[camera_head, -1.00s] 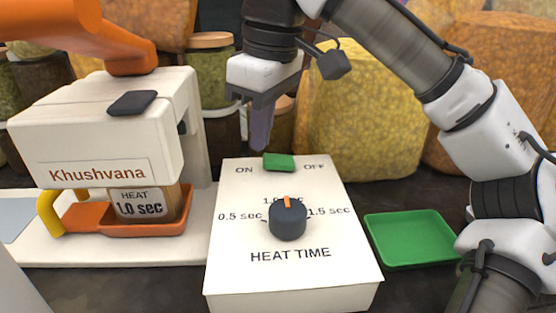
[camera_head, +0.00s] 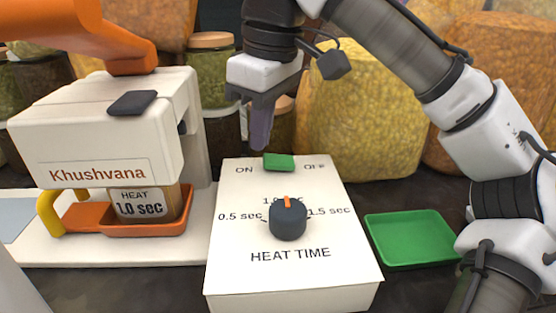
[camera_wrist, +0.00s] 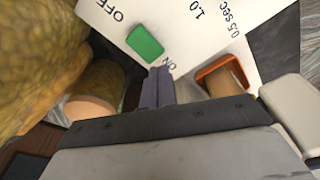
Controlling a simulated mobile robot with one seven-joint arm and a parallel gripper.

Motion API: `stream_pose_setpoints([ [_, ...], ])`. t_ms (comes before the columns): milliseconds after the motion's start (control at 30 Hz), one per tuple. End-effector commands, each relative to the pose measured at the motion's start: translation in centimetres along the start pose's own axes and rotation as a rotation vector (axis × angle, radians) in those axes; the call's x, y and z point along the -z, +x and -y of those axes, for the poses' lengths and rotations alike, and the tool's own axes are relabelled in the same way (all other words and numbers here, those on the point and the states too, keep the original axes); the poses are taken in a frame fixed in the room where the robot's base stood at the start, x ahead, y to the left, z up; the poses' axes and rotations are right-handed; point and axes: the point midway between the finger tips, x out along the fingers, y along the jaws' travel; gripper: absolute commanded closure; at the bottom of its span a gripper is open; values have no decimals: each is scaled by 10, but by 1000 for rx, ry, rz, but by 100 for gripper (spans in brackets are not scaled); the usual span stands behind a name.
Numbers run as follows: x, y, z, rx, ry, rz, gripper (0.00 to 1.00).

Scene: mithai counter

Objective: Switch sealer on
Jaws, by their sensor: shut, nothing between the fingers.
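The sealer's white control box (camera_head: 240,270) has a green rocker switch (camera_head: 279,162) at its far edge, between the words ON and OFF. A dark knob (camera_head: 288,220) with an orange mark points to 1.0 sec. The sealer (camera_head: 100,130), marked Khushvana, stands at the left with a label reading HEAT 1.0 sec. My gripper (camera_head: 262,145) is shut and empty, pointing down just behind and left of the switch, near the ON side. In the wrist view, the shut fingertips (camera_wrist: 158,75) are close beside the green switch (camera_wrist: 145,42), near the ON lettering. I cannot tell whether they touch the box.
A green tray (camera_head: 410,262) lies to the right of the box. An orange tray (camera_head: 165,226) holding a container sits under the sealer head. Jars (camera_head: 212,75) and large yellow sacks (camera_head: 365,110) stand behind. An orange lever (camera_head: 85,35) is above the sealer.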

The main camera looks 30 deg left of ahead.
Motion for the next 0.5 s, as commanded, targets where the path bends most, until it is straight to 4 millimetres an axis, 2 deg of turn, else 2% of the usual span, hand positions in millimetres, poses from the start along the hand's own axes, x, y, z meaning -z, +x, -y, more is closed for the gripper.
stream_pose_setpoints([
  [500,-1,5,0,1,0,0,100],
])
